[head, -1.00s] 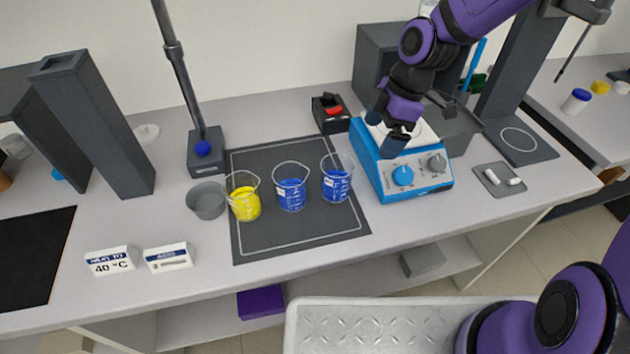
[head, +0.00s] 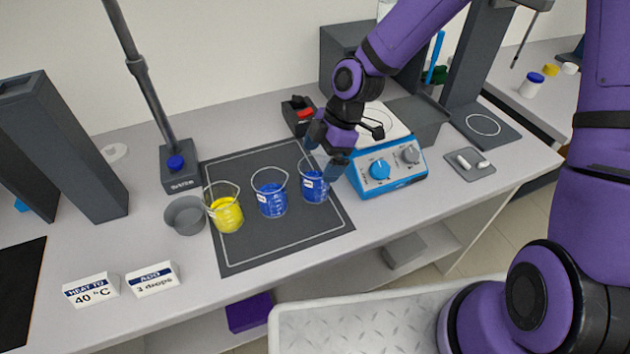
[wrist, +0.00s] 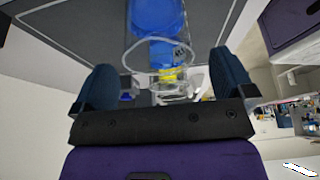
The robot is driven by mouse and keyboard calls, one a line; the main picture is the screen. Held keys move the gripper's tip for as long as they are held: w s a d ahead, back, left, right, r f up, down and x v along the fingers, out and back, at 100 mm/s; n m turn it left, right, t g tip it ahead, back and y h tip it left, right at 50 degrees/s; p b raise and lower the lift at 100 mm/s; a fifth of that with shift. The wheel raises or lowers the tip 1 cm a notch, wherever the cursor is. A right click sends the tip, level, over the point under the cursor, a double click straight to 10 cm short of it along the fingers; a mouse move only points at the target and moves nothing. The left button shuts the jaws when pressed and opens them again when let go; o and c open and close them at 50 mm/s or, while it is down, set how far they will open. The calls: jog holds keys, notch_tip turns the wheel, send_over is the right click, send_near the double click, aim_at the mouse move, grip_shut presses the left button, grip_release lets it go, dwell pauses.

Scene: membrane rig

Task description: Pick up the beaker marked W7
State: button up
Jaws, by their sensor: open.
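Three glass beakers stand in a row on the dark mat (head: 285,240): one with yellow liquid (head: 227,214) at left, one with blue (head: 271,199) in the middle, one with blue (head: 315,186) at right. The blue ones carry small white marks; I cannot read which is W7. My gripper (head: 325,152) is open and empty, just above and behind the right blue beaker, partly covering its rim. In the wrist view, my open fingers (wrist: 163,88) stand either side of a clear beaker rim (wrist: 155,52), with blue liquid (wrist: 156,15) ahead and yellow showing behind glass.
A blue hotplate (head: 385,172) stands close to the right of the beakers. A grey bowl (head: 184,216) sits left of the yellow beaker, near a stand (head: 180,173). A black holder with a red item (head: 299,115) is behind. The mat's front is clear.

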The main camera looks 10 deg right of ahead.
aim_at(312, 172)
jog(key=shift+x, duration=2.45)
jog(key=shift+a, duration=0.15)
jog(key=shift+w, duration=0.1)
jog(key=c, duration=1.1)
